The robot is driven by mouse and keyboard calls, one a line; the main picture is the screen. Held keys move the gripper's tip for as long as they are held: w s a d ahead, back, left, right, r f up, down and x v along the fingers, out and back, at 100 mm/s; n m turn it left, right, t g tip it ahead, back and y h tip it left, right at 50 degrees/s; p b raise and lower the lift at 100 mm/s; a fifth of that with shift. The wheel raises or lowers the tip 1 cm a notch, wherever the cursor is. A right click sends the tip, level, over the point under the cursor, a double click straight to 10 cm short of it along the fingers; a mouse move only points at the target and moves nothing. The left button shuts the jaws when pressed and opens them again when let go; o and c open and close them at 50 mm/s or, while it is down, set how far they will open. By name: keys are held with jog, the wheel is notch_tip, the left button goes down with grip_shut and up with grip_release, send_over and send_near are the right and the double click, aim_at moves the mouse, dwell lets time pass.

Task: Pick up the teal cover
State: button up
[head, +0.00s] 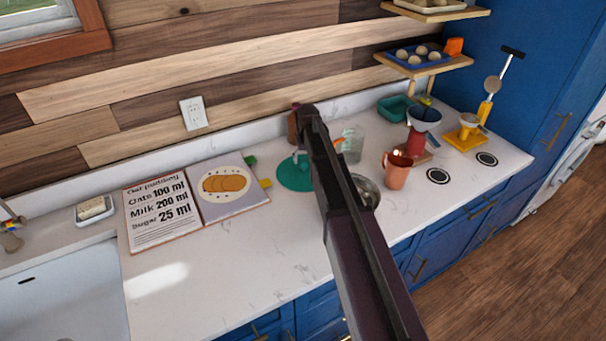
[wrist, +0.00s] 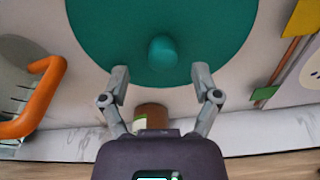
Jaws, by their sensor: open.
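The teal cover (head: 292,176) is a round disc lying on the counter, partly hidden behind my arm in the head view. Nothing is between the fingers except the view of the cover. Whether the fingertips touch the cover cannot be told.
An orange-handled clear jug (wrist: 35,95) stands close on the wrist view's left. A brown jar (wrist: 151,116) shows beyond the fingers. An open recipe book (head: 165,212) lies left of the cover; a metal bowl (head: 366,191) and copper jug (head: 397,171) stand right. The front counter is clear.

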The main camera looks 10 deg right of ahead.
aim_at(304, 162)
jog(key=shift+w+a+f+b, duration=0.15)
jog(key=shift+f+b, duration=1.65)
jog(key=shift+f, duration=0.3)
grip_shut()
